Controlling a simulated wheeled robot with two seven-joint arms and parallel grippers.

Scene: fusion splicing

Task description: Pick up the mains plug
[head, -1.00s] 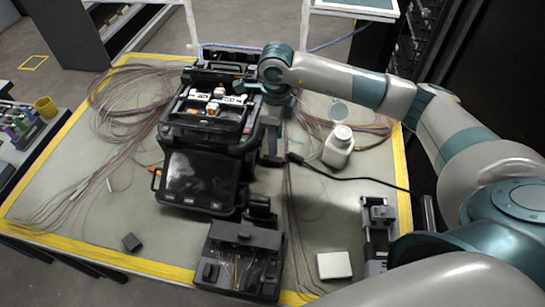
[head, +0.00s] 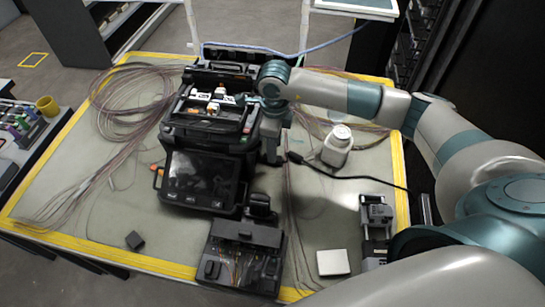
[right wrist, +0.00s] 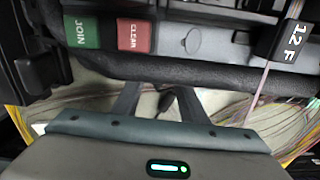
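A black mains plug (head: 294,157) lies on the grey mat to the right of the fusion splicer, with its black cable running right. My right gripper (head: 272,158) points down between the splicer's right side and the plug. In the right wrist view its two dark fingers (right wrist: 156,105) are apart. A small dark piece (right wrist: 168,103), probably the plug, shows between them, partly hidden by the gripper body; I cannot tell whether it touches a finger. My left gripper is not in view.
The splicer (head: 205,130) stands close left of my right gripper; its JOIN and CLEAR buttons (right wrist: 135,36) show in the wrist view. A white bottle (head: 337,147) stands behind the cable. A white block (head: 333,262) and a black tray unit (head: 240,232) are nearer. Loose fibres cross the mat.

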